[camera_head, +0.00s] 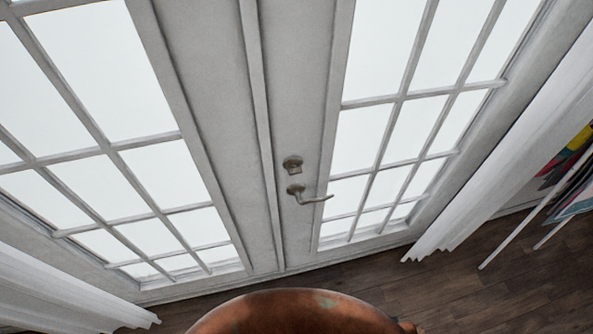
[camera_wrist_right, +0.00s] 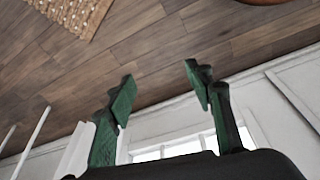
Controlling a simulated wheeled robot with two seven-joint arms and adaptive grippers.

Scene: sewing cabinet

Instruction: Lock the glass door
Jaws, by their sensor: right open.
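The white double glass door (camera_head: 262,130) fills the middle of the head view, with gridded panes on both sides. A metal lock knob (camera_head: 292,163) sits on the right-hand panel, just above a curved lever handle (camera_head: 308,196). My right gripper (camera_wrist_right: 158,85) shows in the right wrist view with its two green-padded fingers apart and nothing between them. It is away from the lock; part of the white door or wall (camera_wrist_right: 190,118) shows beyond the fingers. Neither gripper shows in the head view.
A round brown object (camera_head: 295,312) stands at the bottom of the head view, in front of the door. White curtains (camera_head: 505,165) hang at both sides. Colourful items (camera_head: 575,170) and white poles are at right. A woven mat (camera_wrist_right: 75,12) lies on the wooden floor (camera_wrist_right: 150,50).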

